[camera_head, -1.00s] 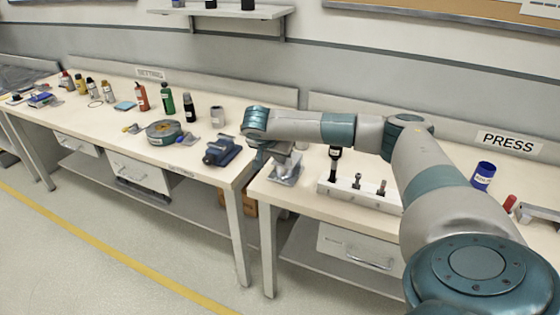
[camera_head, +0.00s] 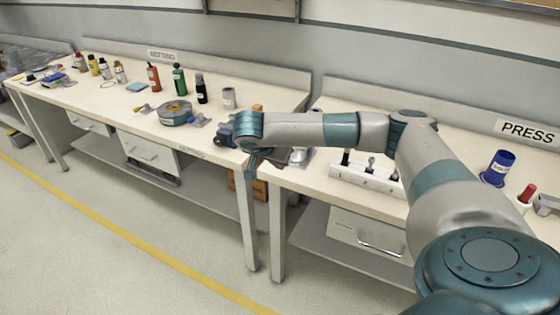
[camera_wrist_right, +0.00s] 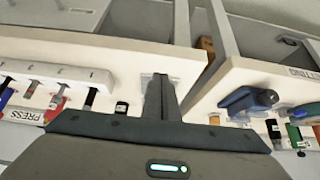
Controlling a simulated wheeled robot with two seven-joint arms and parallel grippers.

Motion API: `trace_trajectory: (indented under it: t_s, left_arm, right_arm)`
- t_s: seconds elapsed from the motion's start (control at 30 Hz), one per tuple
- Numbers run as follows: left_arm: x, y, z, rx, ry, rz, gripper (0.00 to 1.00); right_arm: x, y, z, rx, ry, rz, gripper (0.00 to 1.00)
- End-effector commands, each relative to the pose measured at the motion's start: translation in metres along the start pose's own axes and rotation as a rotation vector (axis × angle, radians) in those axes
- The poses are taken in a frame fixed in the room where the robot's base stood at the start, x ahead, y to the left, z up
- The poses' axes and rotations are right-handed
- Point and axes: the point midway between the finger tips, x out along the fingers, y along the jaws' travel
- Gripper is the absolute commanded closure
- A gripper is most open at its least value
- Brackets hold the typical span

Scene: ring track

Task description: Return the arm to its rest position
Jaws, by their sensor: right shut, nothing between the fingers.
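My right arm (camera_head: 355,131) reaches across the head view from the lower right, its forearm roughly level over the front of the benches. My right gripper (camera_head: 252,163) points down beside the corner where the two benches meet, partly hidden by its own wrist. In the right wrist view the gripper's fingers (camera_wrist_right: 160,98) are closed together with nothing between them. They are apart from the bench things seen beyond them. My left gripper is not in view.
A blue vise (camera_head: 224,133) is close behind the right wrist. A white rack (camera_head: 352,178) with upright tools stands on the PRESS bench under the forearm. A blue cup (camera_head: 497,168) is at right. The floor (camera_head: 150,255) in front is clear.

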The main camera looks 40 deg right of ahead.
Motion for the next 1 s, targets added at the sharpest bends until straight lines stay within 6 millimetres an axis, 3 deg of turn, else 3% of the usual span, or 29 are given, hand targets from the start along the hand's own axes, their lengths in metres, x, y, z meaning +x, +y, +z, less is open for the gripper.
trace_trajectory:
  t_s: [0.47,0.63,0.77,0.87,1.0]
  left_arm:
    - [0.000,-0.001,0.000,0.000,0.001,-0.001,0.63]
    - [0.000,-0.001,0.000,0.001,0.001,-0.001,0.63]
    - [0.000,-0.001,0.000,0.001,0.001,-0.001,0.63]
    - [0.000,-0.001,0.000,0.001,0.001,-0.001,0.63]
    - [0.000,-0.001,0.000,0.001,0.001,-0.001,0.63]
  right_arm:
    - [0.000,0.000,0.001,0.000,-0.003,0.000,1.00]
    - [0.005,-0.005,0.020,0.005,-0.058,-0.007,1.00]
    - [0.011,-0.015,0.061,0.025,-0.179,-0.019,1.00]
    - [0.014,-0.025,0.109,0.058,-0.326,-0.026,1.00]
    - [0.008,-0.038,0.193,0.145,-0.593,-0.016,1.00]
